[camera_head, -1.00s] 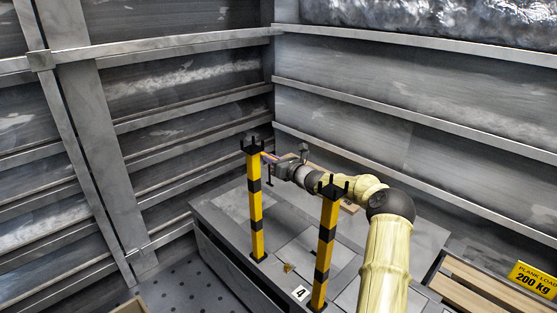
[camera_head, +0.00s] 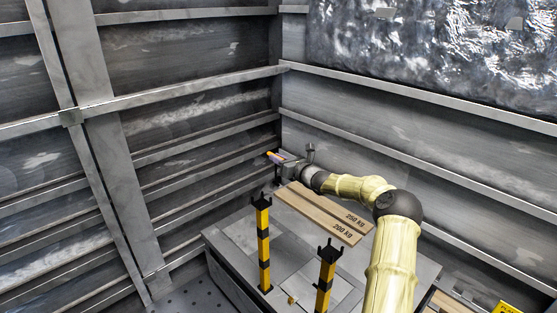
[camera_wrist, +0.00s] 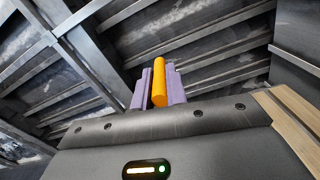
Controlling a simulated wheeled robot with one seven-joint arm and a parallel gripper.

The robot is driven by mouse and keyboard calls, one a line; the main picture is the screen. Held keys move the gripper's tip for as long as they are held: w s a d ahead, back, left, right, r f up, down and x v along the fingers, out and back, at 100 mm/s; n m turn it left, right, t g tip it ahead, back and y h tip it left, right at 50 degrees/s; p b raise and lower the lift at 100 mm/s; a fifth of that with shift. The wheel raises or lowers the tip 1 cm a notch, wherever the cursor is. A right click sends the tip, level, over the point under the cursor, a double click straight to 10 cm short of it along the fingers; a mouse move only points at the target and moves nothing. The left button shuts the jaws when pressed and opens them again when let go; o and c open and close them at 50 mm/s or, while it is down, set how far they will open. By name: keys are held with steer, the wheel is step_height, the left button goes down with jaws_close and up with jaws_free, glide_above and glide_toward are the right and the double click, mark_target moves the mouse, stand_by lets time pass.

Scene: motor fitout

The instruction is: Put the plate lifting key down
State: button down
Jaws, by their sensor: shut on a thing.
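The plate lifting key shows as an orange bar (camera_wrist: 159,82) in the wrist view, held between the two purple fingers of my gripper (camera_wrist: 158,88). In the head view my gripper (camera_head: 276,158) is at the far end of my arm, shut on the key. It appears raised at the far side of the grey platform (camera_head: 222,237), in front of the corner walls. Only the orange part of the key (camera_head: 272,154) can be made out; its lower end is hidden or too small to tell.
Two wooden planks marked 250 kg and 200 kg (camera_head: 318,211) lie at the back of the platform. Two yellow-and-black posts with forked black tops stand nearer, one left (camera_head: 264,240) and one right (camera_head: 325,275). A yellow sign (camera_head: 508,308) is at the lower right.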

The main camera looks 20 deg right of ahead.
step_height(320, 180, up, 11)
steer(key=p, duration=0.9)
steer(key=shift+r+p, duration=0.2)
steer(key=shift+p, duration=0.2)
